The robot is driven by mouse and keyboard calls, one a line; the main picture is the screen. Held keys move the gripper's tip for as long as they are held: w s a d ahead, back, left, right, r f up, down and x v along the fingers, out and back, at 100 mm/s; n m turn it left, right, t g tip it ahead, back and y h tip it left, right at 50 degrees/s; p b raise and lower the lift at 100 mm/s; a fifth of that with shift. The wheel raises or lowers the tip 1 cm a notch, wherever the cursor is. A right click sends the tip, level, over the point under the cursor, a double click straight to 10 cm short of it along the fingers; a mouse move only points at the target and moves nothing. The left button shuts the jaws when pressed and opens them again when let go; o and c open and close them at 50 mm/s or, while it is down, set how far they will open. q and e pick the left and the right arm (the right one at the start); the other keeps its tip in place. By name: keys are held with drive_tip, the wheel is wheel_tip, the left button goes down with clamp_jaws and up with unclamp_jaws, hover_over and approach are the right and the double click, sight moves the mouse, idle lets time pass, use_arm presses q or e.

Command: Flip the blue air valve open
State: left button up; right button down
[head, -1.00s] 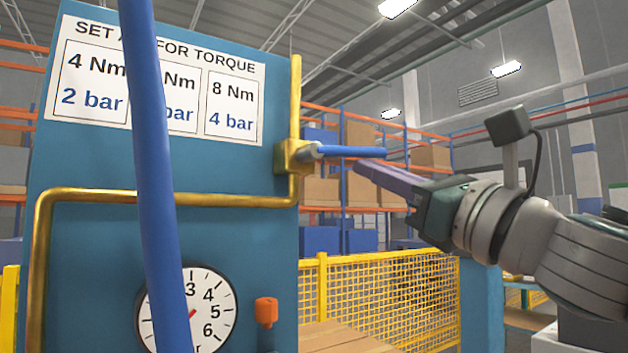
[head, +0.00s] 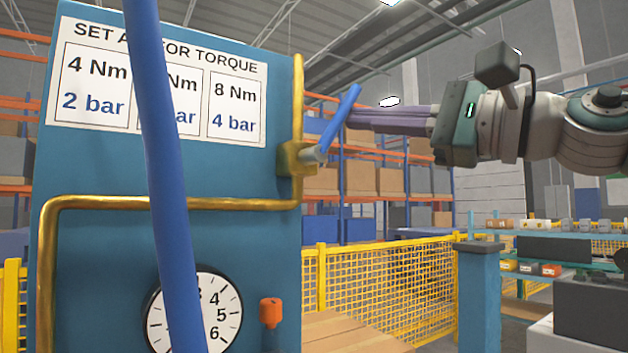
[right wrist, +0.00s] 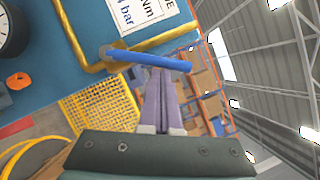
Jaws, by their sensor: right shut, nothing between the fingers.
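The blue valve lever (head: 340,122) is on a brass valve body (head: 292,159) at the right edge of the blue panel. In the head view it slants up and to the right. My right gripper (head: 352,117) is shut and empty, with its purple fingers pointing left. Its tips are at the lever's upper half and look to be against it or very near; contact is not certain. In the right wrist view the lever (right wrist: 160,61) crosses just past the fingertips (right wrist: 160,74). My left gripper is not in view.
A thick blue hose (head: 158,150) hangs in front of the panel (head: 100,250) and partly covers the torque sign (head: 235,105) and pressure gauge (head: 215,310). A brass pipe (head: 120,202) leads to the valve. An orange knob (head: 270,311) sits below. A yellow mesh fence (head: 400,280) stands behind.

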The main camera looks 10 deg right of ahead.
sight(350, 94)
drive_tip(key=n, duration=0.1)
drive_tip(key=a+r+n+g, duration=0.1)
drive_tip(key=n, duration=0.1)
drive_tip(key=shift+s+a+r+n, duration=0.25)
drive_tip(key=shift+s+r+n, duration=0.05)
drive_tip(key=shift+r+n, duration=0.1)
drive_tip(key=shift+s+a+r+n+g+h+p, duration=0.2)
drive_tip(key=shift+a+n+g+h, duration=0.15)
drive_tip(key=shift+n, duration=0.25)
drive_tip(key=shift+s+a+r+n+g+h+p, duration=0.15)
drive_tip(key=shift+a+n+g+h, duration=0.15)
drive_tip(key=shift+n, duration=0.3)
drive_tip(key=shift+w+a, duration=0.1)
